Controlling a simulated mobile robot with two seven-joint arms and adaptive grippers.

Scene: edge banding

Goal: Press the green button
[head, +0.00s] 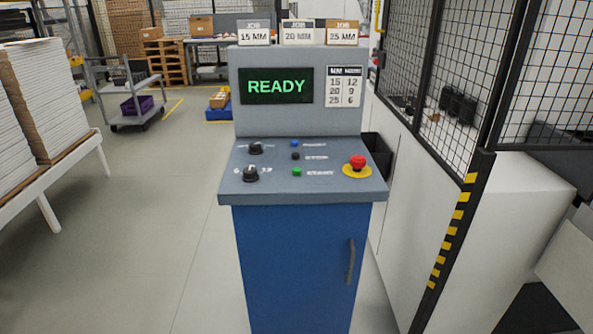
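The green button (297,172) is the lowest of three small buttons in a column on the sloped grey panel (325,190) of a blue control cabinet (290,265). A blue button (294,143) and a dark button (295,156) sit above it. Two black knobs (251,174) are to its left. A red mushroom button (357,162) on a yellow base is to its right. The screen (276,86) behind reads READY in green. Neither of my grippers is in view.
Job cards (297,32) stand on top of the console. A black-framed mesh fence (465,75) and white machine housing (510,215) stand close on the right. Stacked boards (52,95) lie on a white table at left. The floor (150,240) left of the cabinet is clear.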

